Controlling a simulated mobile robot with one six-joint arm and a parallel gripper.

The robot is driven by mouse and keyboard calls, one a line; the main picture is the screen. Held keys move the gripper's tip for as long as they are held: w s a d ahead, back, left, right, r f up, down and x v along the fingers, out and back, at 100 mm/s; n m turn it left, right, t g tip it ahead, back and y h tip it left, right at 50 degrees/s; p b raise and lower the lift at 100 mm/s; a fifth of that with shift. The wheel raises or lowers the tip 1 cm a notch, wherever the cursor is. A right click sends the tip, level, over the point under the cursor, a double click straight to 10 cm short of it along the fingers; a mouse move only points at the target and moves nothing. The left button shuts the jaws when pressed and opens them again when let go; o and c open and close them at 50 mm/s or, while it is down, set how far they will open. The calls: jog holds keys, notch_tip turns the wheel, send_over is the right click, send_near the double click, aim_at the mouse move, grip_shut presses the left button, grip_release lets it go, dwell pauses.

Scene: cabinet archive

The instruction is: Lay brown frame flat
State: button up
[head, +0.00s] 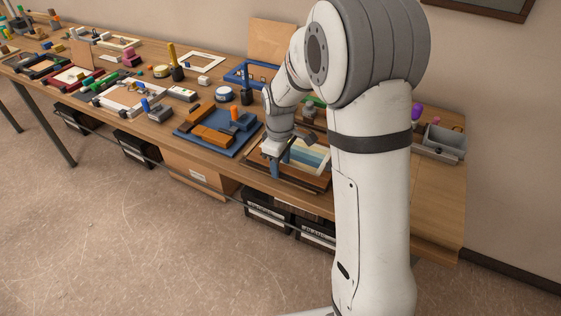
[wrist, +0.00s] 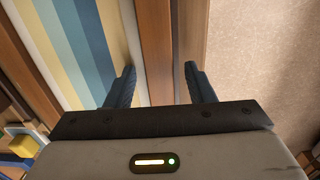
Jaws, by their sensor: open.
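The brown frame (head: 318,179) is at the front edge of the wooden table, partly hidden behind my arm. It looks flat or nearly so, and holds a picture with blue, cream and yellow stripes (head: 309,152). In the wrist view, one long brown bar of the frame (wrist: 155,45) runs between my fingers, with the striped picture (wrist: 70,40) to its left. My gripper (head: 275,170) is over the frame's front left part. It also shows in the wrist view (wrist: 159,88), open, one finger on each side of the bar. I cannot tell whether the fingers touch it.
A blue tray (head: 218,145) with orange-brown blocks lies just left of the frame. A grey bin (head: 440,142) stands to the right. Many small objects and frames crowd the table's left. Black boxes (head: 268,215) stand below. Bare tabletop shows at the right end.

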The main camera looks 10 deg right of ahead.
jog(key=shift+r, duration=0.15)
jog(key=shift+r+p, duration=2.35)
jog(key=shift+r, duration=1.05)
notch_tip(320, 180, up, 8)
jog(key=b, duration=0.1)
jog(key=shift+a+f, duration=0.1)
jog(key=shift+f, duration=0.05)
jog(key=s+d+r+m+t, duration=0.1)
jog(key=s+d+m, duration=0.1)
jog(key=s, duration=0.5)
jog(key=s+d+r+m+t, duration=0.1)
jog(key=s+m, duration=0.4)
jog(key=s, duration=0.3)
jog(key=s+d+r+m+t, duration=0.1)
jog(key=s+d+m, duration=0.1)
jog(key=s, duration=0.6)
jog(key=shift+d+m, duration=0.3)
jog(key=shift+m, duration=0.5)
